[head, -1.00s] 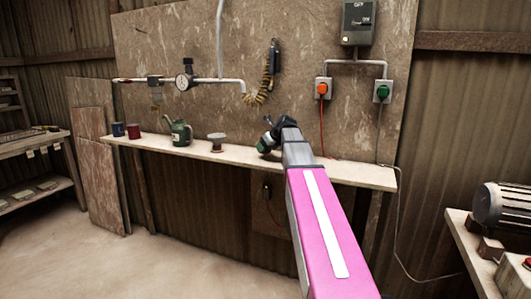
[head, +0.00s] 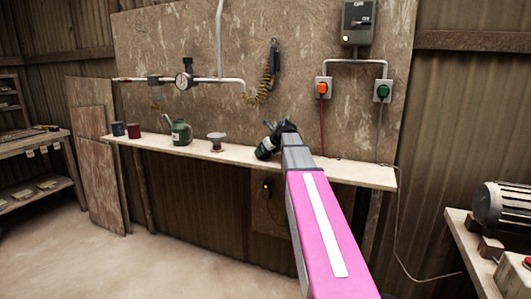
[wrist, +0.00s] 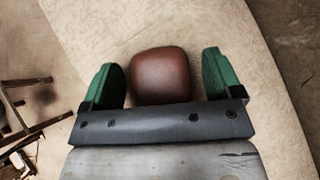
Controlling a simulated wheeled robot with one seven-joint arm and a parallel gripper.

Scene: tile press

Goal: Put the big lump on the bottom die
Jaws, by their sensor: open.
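A brown, rounded lump (wrist: 160,76) shows in the wrist view on a pale surface. It lies between the two green fingers of my gripper (wrist: 164,80), with a narrow gap on each side. My gripper is open and not closed on it. In the head view my gripper (head: 267,140) is at the wall bench (head: 345,171), and no lump shows there; my arm covers part of the bench. I cannot tell from these frames whether this is the big lump, as no other lump is in view. No bottom die can be made out.
On the bench to the left stand a blue mug (head: 118,129), a red mug (head: 134,130), a green can (head: 181,133) and a spool-like thing (head: 216,142). A motor (head: 500,206) sits on a table at the right. The floor (head: 180,265) in front is clear.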

